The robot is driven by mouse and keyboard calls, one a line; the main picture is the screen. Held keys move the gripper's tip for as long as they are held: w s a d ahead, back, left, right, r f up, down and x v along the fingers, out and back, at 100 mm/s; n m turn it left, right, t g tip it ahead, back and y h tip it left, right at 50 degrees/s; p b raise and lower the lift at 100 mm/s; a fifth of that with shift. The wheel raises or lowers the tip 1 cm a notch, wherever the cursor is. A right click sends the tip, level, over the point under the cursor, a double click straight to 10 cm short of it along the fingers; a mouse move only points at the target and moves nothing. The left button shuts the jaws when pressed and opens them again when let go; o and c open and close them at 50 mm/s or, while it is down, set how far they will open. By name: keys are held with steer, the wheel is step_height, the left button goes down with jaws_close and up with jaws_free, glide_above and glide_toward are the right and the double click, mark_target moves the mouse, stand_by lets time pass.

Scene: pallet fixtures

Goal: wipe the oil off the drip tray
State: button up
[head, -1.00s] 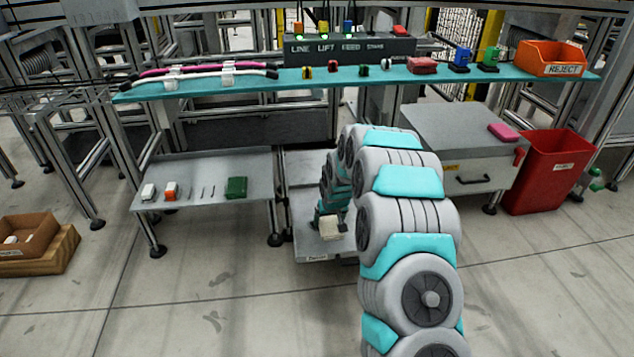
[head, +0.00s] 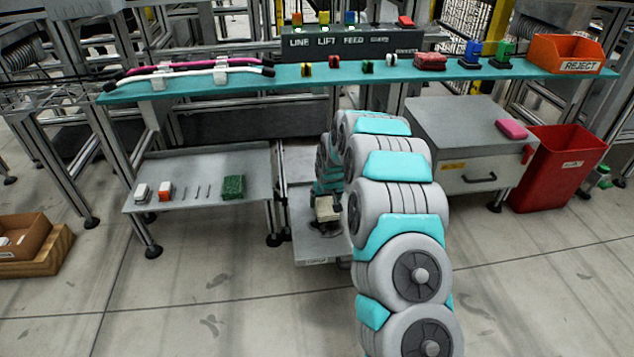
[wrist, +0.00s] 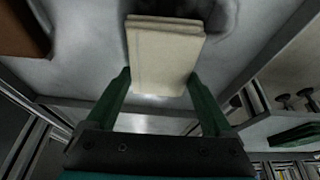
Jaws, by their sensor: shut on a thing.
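The drip tray (head: 306,246) is a pale grey metal tray low beneath the teal shelf, partly hidden by my arm. It fills much of the wrist view (wrist: 75,62). Dark oil (wrist: 228,18) shows on it around the far end and right of the cloth. My gripper (wrist: 159,76) is shut on a folded cream cloth (wrist: 165,55), one finger on each side. The cloth also shows in the head view (head: 326,208), over the tray with a dark patch just below it. I cannot tell whether the cloth touches the tray.
A side table (head: 205,170) left of the tray holds a green pad (head: 233,187) and small items. A grey cabinet (head: 465,135) with a pink pad (head: 511,129) and a red bin (head: 560,165) stand right. The teal shelf (head: 330,78) hangs above. The front floor is clear.

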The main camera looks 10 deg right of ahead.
mark_target(325, 204)
steer(key=shift+s+r+p, duration=0.1)
steer(key=shift+r+p, duration=0.55)
steer(key=shift+r, duration=3.05)
steer(key=shift+r, duration=0.1)
